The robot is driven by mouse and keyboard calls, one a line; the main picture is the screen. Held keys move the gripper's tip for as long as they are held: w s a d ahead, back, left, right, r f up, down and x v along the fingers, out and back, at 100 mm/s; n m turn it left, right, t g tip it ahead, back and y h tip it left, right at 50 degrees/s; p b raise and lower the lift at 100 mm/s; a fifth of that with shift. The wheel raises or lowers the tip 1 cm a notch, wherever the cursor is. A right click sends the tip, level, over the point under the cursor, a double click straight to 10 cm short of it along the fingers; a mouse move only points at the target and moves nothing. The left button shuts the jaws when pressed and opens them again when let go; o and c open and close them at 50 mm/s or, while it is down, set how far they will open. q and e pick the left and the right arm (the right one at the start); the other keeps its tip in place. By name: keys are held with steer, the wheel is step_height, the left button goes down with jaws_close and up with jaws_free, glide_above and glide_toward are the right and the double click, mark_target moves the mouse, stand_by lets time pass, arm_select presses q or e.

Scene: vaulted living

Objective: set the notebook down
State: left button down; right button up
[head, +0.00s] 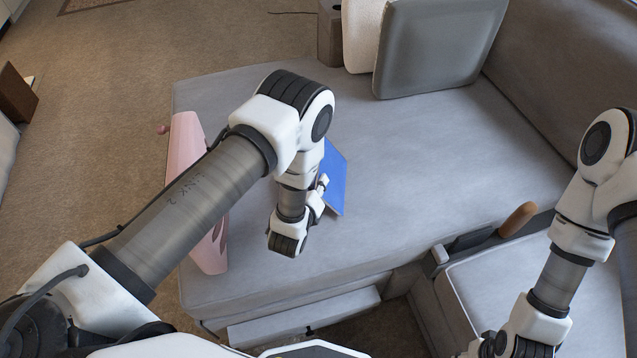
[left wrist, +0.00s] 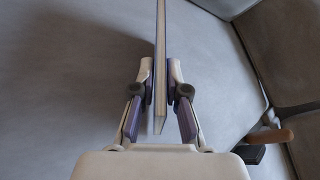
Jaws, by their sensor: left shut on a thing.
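The notebook (head: 336,178) has a blue cover and shows partly behind my left arm in the head view, over the grey sofa seat (head: 420,150). In the left wrist view the notebook (left wrist: 161,50) is seen edge-on, its pale pages upright between the fingers. My left gripper (head: 322,190) is shut on it; both fingers show in the left wrist view (left wrist: 160,92). I cannot tell whether the notebook's far edge touches the seat. My right arm comes in at the right; its gripper is not clearly visible at the bottom edge.
A long pink object (head: 186,145) lies on the seat's left side, partly behind my arm. Grey (head: 437,45) and cream (head: 362,35) cushions stand at the back. A brown-handled object (head: 517,219) and a dark item (head: 470,240) lie at the right. The middle seat is clear.

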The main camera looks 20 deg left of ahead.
arm_select(q)
steer(key=shift+f, duration=0.2)
steer(key=c, duration=1.2)
jaws_free()
steer(key=shift+r, duration=0.1)
steer(key=shift+r, duration=0.2)
steer(key=p+v, duration=0.1)
steer(key=v, duration=1.1)
steer(key=shift+d, duration=0.1)
